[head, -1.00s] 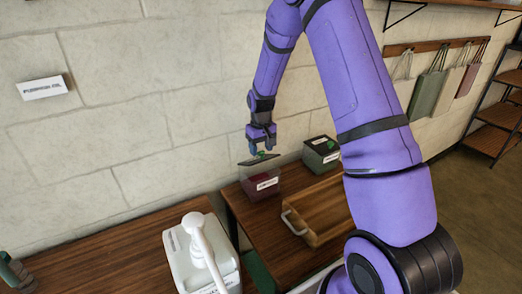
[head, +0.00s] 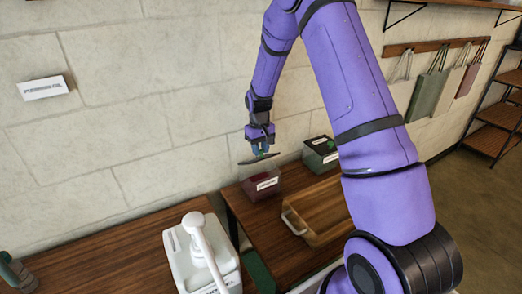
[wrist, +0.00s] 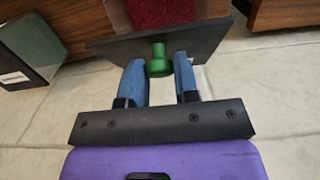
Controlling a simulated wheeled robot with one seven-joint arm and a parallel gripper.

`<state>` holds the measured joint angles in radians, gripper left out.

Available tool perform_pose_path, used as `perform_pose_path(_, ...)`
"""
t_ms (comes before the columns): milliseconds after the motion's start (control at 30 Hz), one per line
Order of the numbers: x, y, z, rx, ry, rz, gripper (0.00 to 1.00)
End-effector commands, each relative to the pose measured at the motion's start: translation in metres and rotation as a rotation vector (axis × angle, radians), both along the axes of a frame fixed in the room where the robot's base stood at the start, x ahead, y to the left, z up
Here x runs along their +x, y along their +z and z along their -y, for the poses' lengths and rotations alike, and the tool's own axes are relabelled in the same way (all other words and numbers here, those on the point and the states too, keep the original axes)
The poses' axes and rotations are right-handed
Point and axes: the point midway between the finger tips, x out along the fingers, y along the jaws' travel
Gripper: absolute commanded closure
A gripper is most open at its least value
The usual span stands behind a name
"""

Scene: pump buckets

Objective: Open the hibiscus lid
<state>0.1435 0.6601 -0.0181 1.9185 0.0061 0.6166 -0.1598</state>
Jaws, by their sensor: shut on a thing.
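My gripper (head: 260,150) is shut on the green knob (wrist: 158,62) of a dark flat lid (wrist: 205,42), a blue finger on each side of the knob. The lid also shows in the head view (head: 246,161), tilted and held above a clear bin with dark red contents (head: 263,186). The bin has a white label on its front, too small to read. In the wrist view the red contents (wrist: 160,12) show beyond the lid, which hides part of the bin.
A second bin with a closed dark lid and green knob (head: 320,150) stands to the right. A wooden tray (head: 318,208) with a light handle lies in front. A white pump bucket (head: 200,265) stands at the left. The stone wall (head: 150,100) is close behind.

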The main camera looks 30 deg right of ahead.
Motion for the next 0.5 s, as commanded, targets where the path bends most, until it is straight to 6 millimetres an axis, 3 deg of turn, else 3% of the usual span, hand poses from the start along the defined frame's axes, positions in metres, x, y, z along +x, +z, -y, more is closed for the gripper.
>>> perform_pose_path(500,0.022,0.012,0.000,0.000,0.000,-0.221,1.00)
